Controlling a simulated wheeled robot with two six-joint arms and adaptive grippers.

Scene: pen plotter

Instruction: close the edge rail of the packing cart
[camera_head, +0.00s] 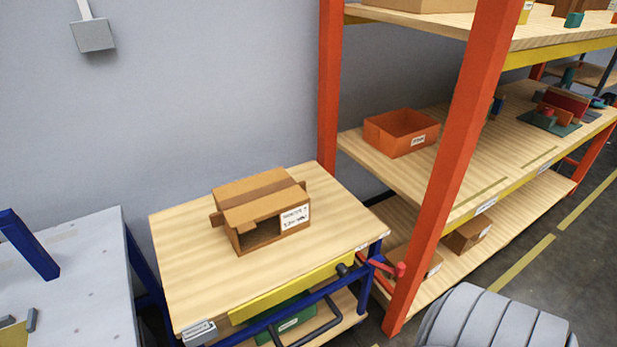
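The packing cart (190,270) has a pale wooden top and a blue frame. A yellow strip (300,288) runs along its front edge. A blue rail (318,297) runs roughly parallel to that edge, below the level of the top and apart from the strip. It looks lowered, but I cannot tell for sure that it is the edge rail. A red handle or latch (392,268) is at the cart's right front corner. A black bar handle (318,331) shows lower at the front. Neither gripper is in view.
A cardboard box (262,211) with open flaps and a label stands on the cart. An orange-post shelf (457,150) is close on the right, holding an orange bin (400,132). A grey table (75,285) is at left. The wall is behind the cart.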

